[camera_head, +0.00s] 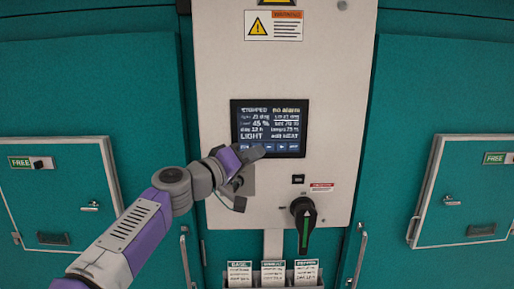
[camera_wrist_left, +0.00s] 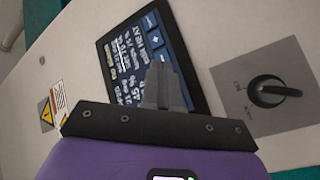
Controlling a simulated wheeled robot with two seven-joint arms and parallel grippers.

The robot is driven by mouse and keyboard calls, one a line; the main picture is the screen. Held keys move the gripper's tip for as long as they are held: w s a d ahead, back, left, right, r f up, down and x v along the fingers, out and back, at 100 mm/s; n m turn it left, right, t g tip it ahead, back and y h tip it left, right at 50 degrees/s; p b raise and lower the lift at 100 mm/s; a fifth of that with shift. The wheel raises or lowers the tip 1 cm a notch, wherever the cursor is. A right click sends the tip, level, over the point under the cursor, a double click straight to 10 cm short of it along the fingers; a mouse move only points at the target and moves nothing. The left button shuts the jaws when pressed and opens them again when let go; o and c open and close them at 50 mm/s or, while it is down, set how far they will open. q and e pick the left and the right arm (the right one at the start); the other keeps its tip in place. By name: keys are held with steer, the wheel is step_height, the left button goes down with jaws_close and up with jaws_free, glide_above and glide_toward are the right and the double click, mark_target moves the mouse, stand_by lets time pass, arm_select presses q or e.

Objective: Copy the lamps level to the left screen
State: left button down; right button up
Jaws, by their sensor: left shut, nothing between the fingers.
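A dark screen (camera_head: 269,118) with white and yellow text is set in the pale panel; it also shows tilted in the wrist view (camera_wrist_left: 118,62). Its top line seems to read STOPPED and no alarm. Lower lines are small; one looks like 45 %, and the bottom reads LIGHT and edit HEAT. A row of blue buttons (camera_head: 290,147) runs along its lower edge. My left gripper (camera_head: 257,154) is shut and empty, its tips at the lower edge of the screen and covering part of the button row. Contact cannot be told. My right gripper is out of view.
A black rotary switch (camera_head: 304,212) with a green mark is below right of the screen. Card holders (camera_head: 272,273) sit under the panel. Small hatches marked FREE flank it, left (camera_head: 62,195) and right (camera_head: 463,192). A warning label (camera_head: 273,26) is above.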

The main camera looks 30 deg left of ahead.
arm_select(q)
steer(key=shift+w, duration=0.1)
steer(key=shift+w+a, duration=0.2)
steer(key=shift+w, duration=0.1)
steer(key=shift+w+a, duration=0.15)
steer(key=shift+w, duration=0.1)
stand_by(0.8)
steer(key=shift+s, duration=0.1)
steer(key=shift+s+d+b, duration=0.35)
steer(key=shift+s+b, duration=0.15)
steer(key=shift+s, duration=0.05)
steer(key=shift+s+d+b, duration=0.25)
steer(key=shift+s+d, duration=0.2)
steer(key=shift+s, duration=0.25)
steer(key=shift+s+d+b, duration=0.25)
steer(key=shift+s+d, duration=0.2)
steer(key=shift+s, duration=0.3)
steer(key=shift+s+d+b, duration=0.25)
steer(key=shift+s+d, duration=0.2)
steer(key=shift+s, duration=0.25)
stand_by(1.0)
